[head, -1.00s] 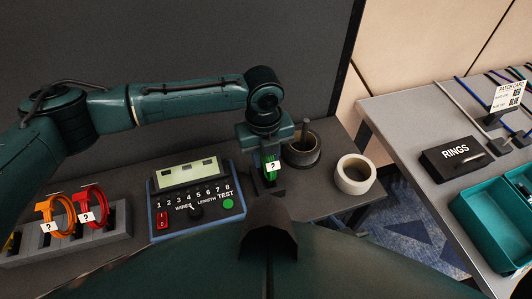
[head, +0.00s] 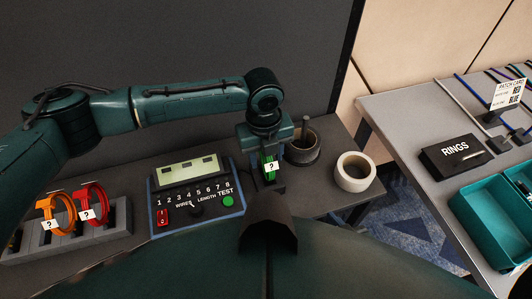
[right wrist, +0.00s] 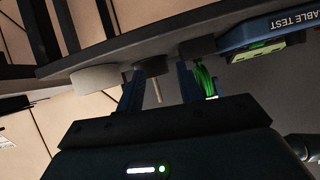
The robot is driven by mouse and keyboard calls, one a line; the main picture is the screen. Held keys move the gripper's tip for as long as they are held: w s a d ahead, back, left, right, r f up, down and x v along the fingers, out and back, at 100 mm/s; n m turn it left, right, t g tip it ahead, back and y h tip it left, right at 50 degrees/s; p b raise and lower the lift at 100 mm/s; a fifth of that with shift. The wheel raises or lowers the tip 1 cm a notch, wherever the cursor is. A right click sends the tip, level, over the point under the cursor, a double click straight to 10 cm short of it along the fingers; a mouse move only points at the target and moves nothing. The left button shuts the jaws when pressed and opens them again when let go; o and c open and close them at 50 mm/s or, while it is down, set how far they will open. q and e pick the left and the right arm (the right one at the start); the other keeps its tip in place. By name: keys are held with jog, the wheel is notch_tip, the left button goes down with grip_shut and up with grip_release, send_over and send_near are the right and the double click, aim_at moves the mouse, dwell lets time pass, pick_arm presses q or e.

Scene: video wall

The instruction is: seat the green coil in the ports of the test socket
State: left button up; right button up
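Orange (head: 53,213) and red (head: 91,203) coils stand in a grey rack (head: 85,243) at left. A dark pot (head: 304,146) and a pale ring (head: 355,172) stand right of the socket. A second table holds a RINGS block (head: 452,157) and teal bins (head: 490,225).

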pick_arm(q)
jog(key=shift+o, duration=0.8)
notch_tip(320, 180, up, 3)
jog(key=shift+r, duration=0.1)
jog(key=r, duration=0.8)
jog(key=shift+a+r, duration=0.2)
jog(key=shift+r, duration=0.1)
jog(key=shift+s+r, duration=0.1)
jog(key=shift+r, duration=0.6)
pick_arm(e)
jog(key=shift+d+f, duration=0.2)
jog(key=shift+f, duration=0.45)
jog(key=shift+s, duration=0.1)
